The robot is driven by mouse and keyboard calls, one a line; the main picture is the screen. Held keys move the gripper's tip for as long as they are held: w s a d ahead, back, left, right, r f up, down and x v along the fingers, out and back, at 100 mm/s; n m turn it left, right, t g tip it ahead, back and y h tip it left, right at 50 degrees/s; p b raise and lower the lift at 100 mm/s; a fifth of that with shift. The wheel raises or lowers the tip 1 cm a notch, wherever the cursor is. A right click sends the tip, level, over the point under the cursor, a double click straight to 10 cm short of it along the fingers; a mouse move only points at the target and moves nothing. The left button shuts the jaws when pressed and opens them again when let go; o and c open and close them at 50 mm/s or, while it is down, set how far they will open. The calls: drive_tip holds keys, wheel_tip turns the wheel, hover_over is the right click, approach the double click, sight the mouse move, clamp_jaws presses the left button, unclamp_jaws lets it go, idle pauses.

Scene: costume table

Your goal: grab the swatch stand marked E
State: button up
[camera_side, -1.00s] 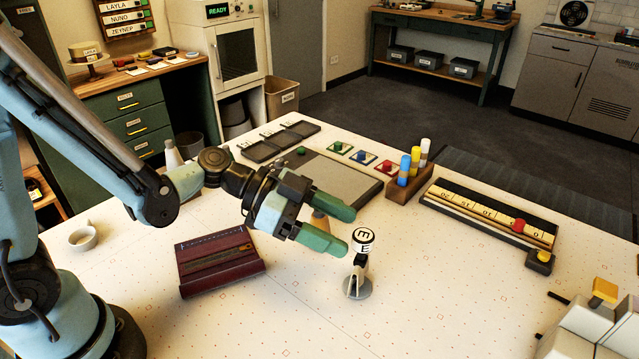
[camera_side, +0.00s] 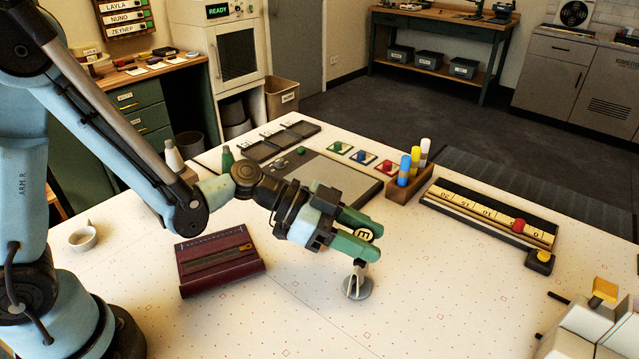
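The swatch stand marked E (camera_side: 357,284) stands upright on the pale table, right of the wine-red case. Its white round top with a black letter shows between my fingers. My gripper (camera_side: 370,240), with two green fingers, is around the upper part of the stand, one finger on each side. The fingers are closer together than before and appear shut on it; the near finger hides the contact and the middle of the stand. The stand's grey round base rests on the table.
A wine-red case (camera_side: 220,263) lies left of the stand. Behind are a grey mat (camera_side: 330,180) and a wooden holder (camera_side: 410,188) with coloured tubes. A long numbered rail (camera_side: 490,215) lies to the right. White blocks (camera_side: 580,325) stand at front right. The front table is clear.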

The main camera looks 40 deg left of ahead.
clamp_jaws()
drive_tip(key=shift+r, duration=0.15)
